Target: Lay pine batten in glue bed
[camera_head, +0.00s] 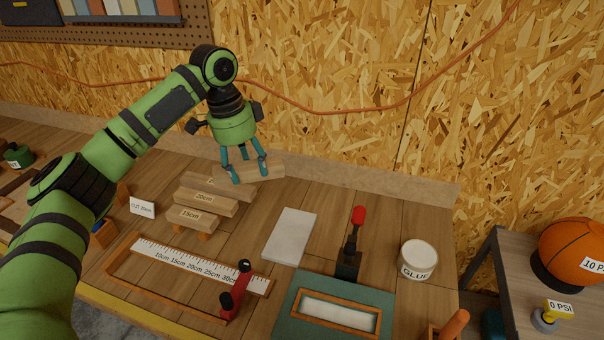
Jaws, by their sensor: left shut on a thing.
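The glue bed (340,314) is a pale, wood-framed recess in a teal block at the front, well away from the gripper. My right gripper is not in view.
A ruler (200,265) in a wooden frame with a red-and-black stop (236,290) lies in front. A "CUT 20cm" card (142,208) stands left.

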